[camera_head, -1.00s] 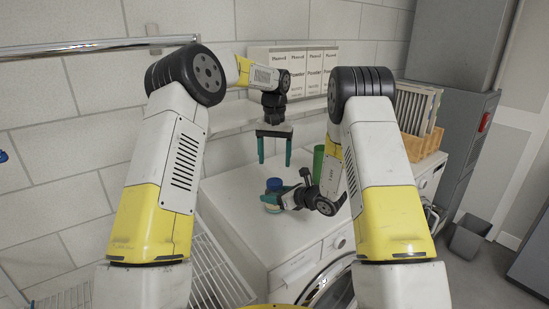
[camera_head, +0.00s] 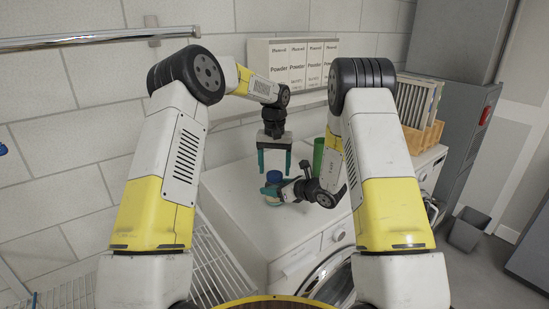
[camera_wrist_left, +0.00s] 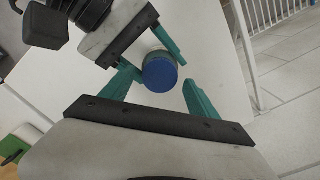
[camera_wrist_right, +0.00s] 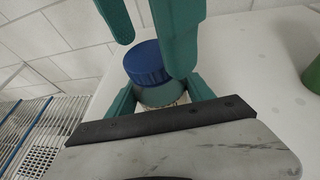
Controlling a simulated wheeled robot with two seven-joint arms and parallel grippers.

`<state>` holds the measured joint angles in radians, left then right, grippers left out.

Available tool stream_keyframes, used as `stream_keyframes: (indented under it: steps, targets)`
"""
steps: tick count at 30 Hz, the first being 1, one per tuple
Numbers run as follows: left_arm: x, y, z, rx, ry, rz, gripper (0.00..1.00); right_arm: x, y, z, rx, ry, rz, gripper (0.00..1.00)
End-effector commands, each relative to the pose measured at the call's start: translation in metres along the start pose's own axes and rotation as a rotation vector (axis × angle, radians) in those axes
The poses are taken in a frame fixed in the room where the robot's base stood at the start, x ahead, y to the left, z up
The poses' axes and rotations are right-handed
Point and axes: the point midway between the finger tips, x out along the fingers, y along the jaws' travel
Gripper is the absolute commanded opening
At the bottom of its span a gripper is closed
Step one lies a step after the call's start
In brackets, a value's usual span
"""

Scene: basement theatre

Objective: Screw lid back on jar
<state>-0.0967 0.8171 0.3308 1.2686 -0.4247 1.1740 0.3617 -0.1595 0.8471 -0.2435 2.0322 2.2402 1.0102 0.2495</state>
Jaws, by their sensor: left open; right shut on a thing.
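The jar (camera_head: 271,200) stands on the white machine top, with its blue lid (camera_head: 274,176) on top. In the right wrist view, the lid (camera_wrist_right: 147,62) sits on the pale jar body (camera_wrist_right: 160,96); I cannot tell whether it is screwed tight. My right gripper (camera_head: 274,191) is shut on the jar body, below the lid. My left gripper (camera_head: 274,172) is open and points down from above, its teal fingers on either side of the lid. In the left wrist view, the lid (camera_wrist_left: 160,72) shows between these fingers, with gaps visible.
A green cylinder (camera_head: 318,155) stands right of the jar, behind my right arm. White powder boxes (camera_head: 290,65) stand on the shelf behind. A wooden crate (camera_head: 425,135) is at the machine's right end. A white wire rack (camera_head: 215,265) lies left of the machine.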

Motion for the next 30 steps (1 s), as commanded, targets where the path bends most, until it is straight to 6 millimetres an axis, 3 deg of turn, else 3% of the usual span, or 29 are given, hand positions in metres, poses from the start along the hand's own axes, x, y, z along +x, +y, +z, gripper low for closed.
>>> stream_keyframes:
  steps: [4, 14, 24, 30]
  targets:
    - [0.0117, -0.0002, 0.0002, 0.001, 0.0, 0.0, 0.7, 0.0, -0.0001, 0.0005, 0.0, -0.001, 0.0, 0.0]
    - [0.0139, -0.0001, 0.0, 0.001, 0.001, 0.0, 0.7, 0.0, -0.0001, 0.0005, 0.0, -0.001, 0.0, 0.0]
    - [0.0137, 0.0, 0.0, 0.001, 0.001, 0.0, 0.03, 0.0, -0.0002, 0.0006, 0.0, -0.001, 0.0, 0.0]
    - [0.0137, 0.0, 0.0, 0.006, 0.001, 0.0, 0.02, 0.0, -0.0002, 0.0005, 0.0, -0.001, 0.0, 0.0]
